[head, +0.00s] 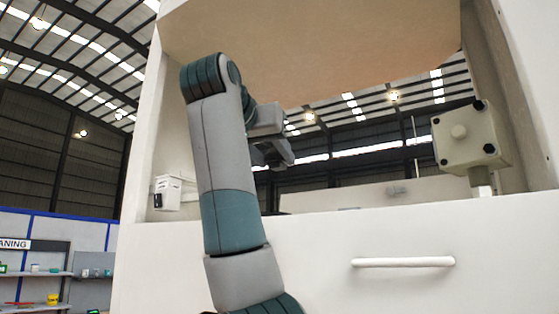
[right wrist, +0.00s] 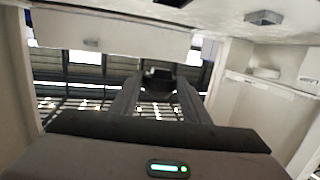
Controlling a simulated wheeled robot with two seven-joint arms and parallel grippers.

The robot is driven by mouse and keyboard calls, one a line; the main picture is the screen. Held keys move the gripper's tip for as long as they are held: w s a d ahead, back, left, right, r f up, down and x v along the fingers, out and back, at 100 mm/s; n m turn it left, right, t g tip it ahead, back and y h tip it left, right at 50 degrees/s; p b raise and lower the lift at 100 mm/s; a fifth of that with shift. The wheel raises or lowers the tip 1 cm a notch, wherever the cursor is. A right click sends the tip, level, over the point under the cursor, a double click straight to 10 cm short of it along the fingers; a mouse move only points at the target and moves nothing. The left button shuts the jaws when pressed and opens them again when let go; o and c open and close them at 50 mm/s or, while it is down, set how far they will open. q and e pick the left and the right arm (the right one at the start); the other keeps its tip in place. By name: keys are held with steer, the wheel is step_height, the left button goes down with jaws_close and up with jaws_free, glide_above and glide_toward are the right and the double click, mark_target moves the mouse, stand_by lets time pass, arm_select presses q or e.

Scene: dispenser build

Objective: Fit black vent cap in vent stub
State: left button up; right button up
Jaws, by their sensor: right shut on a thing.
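My right arm rises in front of the white cabinet in the head view, and its gripper (head: 283,158) is inside the cabinet opening. In the right wrist view my right gripper (right wrist: 157,100) is shut on a small dark thing (right wrist: 157,80), which looks like the black vent cap. In the head view the cap cannot be made out. I cannot tell whether this is the vent stub. My left gripper is not in view.
A white drawer front with a handle (head: 402,262) is below the opening. A small white box (head: 167,193) is on the left side. The space between gripper and beige box looks clear.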

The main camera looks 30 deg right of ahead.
steer(key=shift+s+a+r, duration=0.1)
steer(key=shift+s+a, duration=0.05)
steer(key=shift+f, duration=0.25)
steer(key=shift+f+b, duration=4.3)
steer(key=shift+f, duration=0.55)
steer(key=shift+b, duration=0.5)
steer(key=shift+f+b, duration=0.35)
steer(key=shift+b, duration=0.05)
stand_by(0.5)
steer(key=o, duration=1.2)
